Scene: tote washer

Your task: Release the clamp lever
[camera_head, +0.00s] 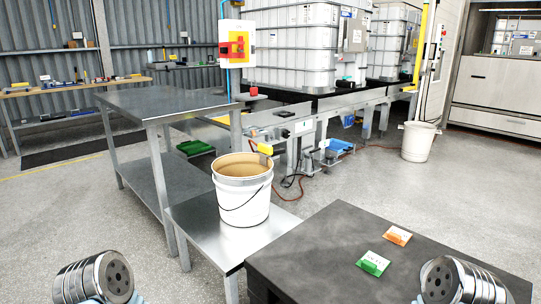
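I cannot pick out a clamp lever for certain. A small yellow part (265,148) shows just behind the white bucket's rim, on the near end of a metal conveyor-like frame (330,113); its shape is too small to tell. A red rotary handle on a yellow plate (237,48) sits on a white box on a post. My two arms show only as rounded metal links at the bottom left and bottom right corners. No fingers of either gripper show, and neither arm touches anything visible.
The white bucket (242,195) stands on a low metal shelf (205,222) beside a taller metal table (165,101). A dark table (330,235) at the front right carries a green card (373,263) and an orange card (397,236). Another bucket (418,142) stands on open floor.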

